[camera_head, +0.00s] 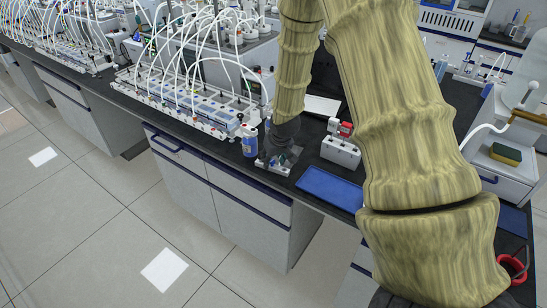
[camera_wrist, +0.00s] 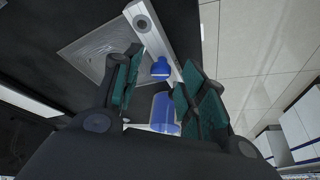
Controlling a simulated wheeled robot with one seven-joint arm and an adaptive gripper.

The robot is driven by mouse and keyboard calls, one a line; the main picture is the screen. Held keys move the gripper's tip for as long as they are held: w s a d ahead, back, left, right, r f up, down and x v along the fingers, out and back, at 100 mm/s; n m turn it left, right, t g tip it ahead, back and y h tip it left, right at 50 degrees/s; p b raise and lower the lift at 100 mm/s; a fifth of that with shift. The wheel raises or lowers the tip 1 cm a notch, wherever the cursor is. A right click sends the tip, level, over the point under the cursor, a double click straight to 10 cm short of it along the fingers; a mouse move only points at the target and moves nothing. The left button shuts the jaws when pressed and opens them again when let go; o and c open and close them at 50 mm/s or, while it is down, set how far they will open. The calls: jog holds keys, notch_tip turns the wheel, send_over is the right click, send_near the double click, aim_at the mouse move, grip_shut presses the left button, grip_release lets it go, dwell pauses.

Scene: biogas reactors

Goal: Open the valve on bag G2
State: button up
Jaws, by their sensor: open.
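I cannot make out bag G2 or its valve, or any G2 label, in either view. My gripper (camera_head: 279,156) hangs low over the front part of the dark bench, partly hidden by its own wrist. In the wrist view my gripper (camera_wrist: 161,76) is open, its two teal-padded fingers apart, with nothing held. A blue-capped bottle (camera_head: 249,140) stands just left of my gripper in the head view. In the wrist view a blue cap and blue body, seemingly this bottle (camera_wrist: 165,113), show beyond and between the fingers, apparently not gripped. A grey square piece (camera_wrist: 88,52) lies beside the left finger.
Racks with many white looping tubes (camera_head: 185,105) fill the bench to the left. A white box (camera_head: 341,151) with a red part and a blue tray (camera_head: 331,188) lie right of my gripper. Open floor (camera_head: 85,225) lies front left.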

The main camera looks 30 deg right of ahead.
jog(key=shift+f, duration=0.15)
grip_shut()
jog(key=shift+n, duration=0.3)
jog(key=shift+d+n+y+p, duration=0.15)
jog(key=shift+n+y+p, duration=0.75)
jog(key=shift+n, duration=0.7)
jog(key=shift+w, duration=0.1)
